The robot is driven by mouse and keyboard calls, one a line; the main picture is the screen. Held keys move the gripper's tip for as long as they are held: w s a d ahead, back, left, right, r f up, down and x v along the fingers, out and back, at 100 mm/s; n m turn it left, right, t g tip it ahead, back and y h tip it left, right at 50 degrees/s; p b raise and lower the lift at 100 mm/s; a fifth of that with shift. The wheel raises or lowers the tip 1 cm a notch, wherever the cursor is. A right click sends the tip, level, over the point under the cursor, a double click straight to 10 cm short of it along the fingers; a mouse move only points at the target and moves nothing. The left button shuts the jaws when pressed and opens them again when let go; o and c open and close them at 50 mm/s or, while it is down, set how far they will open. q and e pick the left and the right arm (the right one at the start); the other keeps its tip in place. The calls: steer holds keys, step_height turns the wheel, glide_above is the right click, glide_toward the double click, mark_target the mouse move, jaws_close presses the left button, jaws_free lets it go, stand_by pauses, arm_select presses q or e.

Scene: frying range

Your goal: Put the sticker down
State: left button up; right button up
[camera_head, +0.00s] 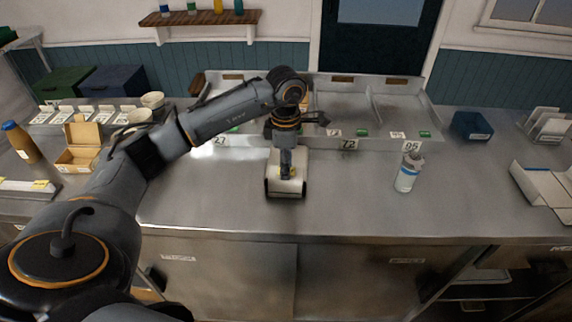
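My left gripper (286,168) points straight down over the middle of the steel counter (220,215). No sticker can be made out for certain; one may be hidden at the gripper. My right gripper is not in view.
A divided steel tray (395,105) with number tags stands behind my arm. A white-and-blue bottle (406,175) stands right of the gripper. An open cardboard box (78,158) and a brown bottle (21,142) are at left. The counter between gripper and bottle is clear.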

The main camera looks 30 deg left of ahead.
arm_select(q)
steer(key=shift+o, duration=0.9)
steer(key=shift+s+f, duration=0.1)
steer(key=shift+f, duration=0.25)
steer(key=shift+r, duration=0.1)
steer(key=shift+r+p, duration=0.25)
steer(key=shift+p, duration=0.05)
step_height(320, 180, up, 13)
steer(key=b, duration=0.1)
steer(key=shift+b, duration=0.4)
steer(key=shift+f, duration=0.15)
